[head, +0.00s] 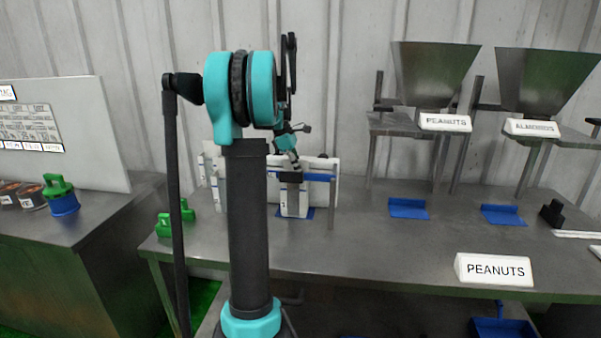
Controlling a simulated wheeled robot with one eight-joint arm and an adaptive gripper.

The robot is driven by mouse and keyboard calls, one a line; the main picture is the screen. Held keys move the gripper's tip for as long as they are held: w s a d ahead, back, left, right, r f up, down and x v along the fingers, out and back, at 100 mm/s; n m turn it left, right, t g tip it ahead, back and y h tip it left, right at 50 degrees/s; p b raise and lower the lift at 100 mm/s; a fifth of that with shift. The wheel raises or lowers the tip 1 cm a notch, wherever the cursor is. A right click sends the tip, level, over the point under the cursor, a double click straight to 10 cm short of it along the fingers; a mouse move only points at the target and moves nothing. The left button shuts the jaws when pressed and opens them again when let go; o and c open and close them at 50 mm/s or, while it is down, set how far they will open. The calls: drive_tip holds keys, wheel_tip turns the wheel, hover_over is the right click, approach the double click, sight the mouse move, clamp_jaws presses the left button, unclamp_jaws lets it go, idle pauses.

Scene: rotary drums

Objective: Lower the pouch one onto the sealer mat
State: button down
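The white pouch one (293,203), marked with a 1, is upright at the sealer, under a dark strip at its top. A blue mat (309,213) shows at its lower edge; I cannot tell whether the pouch touches it. The sealer (331,208) has grey posts and a blue crossbar beside the pouch. My gripper (291,168) points down at the top of the pouch, seen small and partly against the sealer. Its fingers are too small to tell whether they are closed on the pouch.
My arm column hides part of the table's left side. White panels (325,180) stand behind the sealer. Blue trays (408,208) lie below the peanut hopper (430,75). A peanuts sign (494,269) stands at the front right.

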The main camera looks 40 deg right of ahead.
drive_tip(key=c, duration=1.6)
unclamp_jaws()
drive_tip(key=shift+c, duration=0.2)
drive_tip(key=shift+r, duration=0.1)
drive_tip(key=v, duration=1.2)
drive_tip(key=shift+s+a, duration=0.1)
drive_tip(key=shift+a, duration=0.05)
drive_tip(key=shift+s, duration=0.1)
